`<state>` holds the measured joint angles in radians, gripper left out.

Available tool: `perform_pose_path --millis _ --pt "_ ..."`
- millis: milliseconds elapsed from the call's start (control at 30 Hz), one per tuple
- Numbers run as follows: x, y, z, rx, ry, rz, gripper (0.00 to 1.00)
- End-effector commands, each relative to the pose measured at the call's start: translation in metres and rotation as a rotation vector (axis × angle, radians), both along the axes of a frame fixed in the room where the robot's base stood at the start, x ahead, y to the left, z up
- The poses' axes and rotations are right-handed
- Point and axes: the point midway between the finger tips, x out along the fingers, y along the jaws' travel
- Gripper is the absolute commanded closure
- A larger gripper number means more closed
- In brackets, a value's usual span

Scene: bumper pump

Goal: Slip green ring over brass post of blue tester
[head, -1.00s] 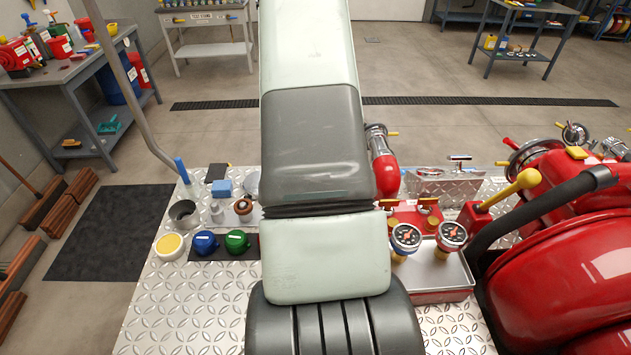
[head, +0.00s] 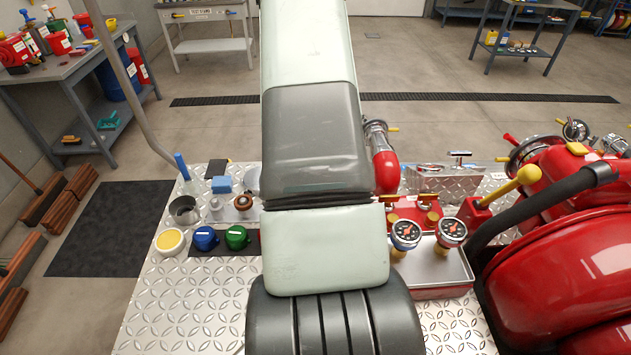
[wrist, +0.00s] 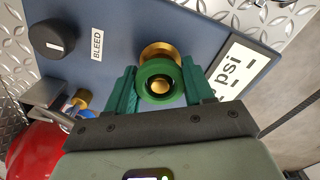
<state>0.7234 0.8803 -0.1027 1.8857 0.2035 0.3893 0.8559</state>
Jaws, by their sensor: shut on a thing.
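In the wrist view, my gripper (wrist: 158,75) has its green fingers shut on the green ring (wrist: 160,67), one on each side of it. The brass post (wrist: 158,86) of the blue tester shows through the ring's hole, and a wider brass part (wrist: 160,49) shows behind the ring's far edge. The ring is lined up with the post; how far it sits down over it I cannot tell. The blue tester (wrist: 105,16) has a black knob, a BLEED label and a psi panel (wrist: 235,65). In the head view my arm hides the tester, ring and gripper.
In the wrist view, a brass and blue fitting (wrist: 80,100) sits left of my gripper. In the head view, two gauges (head: 405,233) and a red pump (head: 570,235) stand to the right. Blue and green caps (head: 205,238) stand left of my arm on the tread plate (head: 190,300).

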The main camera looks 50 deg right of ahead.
Motion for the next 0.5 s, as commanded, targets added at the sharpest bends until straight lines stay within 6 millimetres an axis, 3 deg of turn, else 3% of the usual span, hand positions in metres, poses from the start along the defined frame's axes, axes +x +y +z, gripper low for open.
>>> perform_pose_path --millis 500 --pt "0.0 0.0 -0.011 0.0 0.0 0.001 0.65"
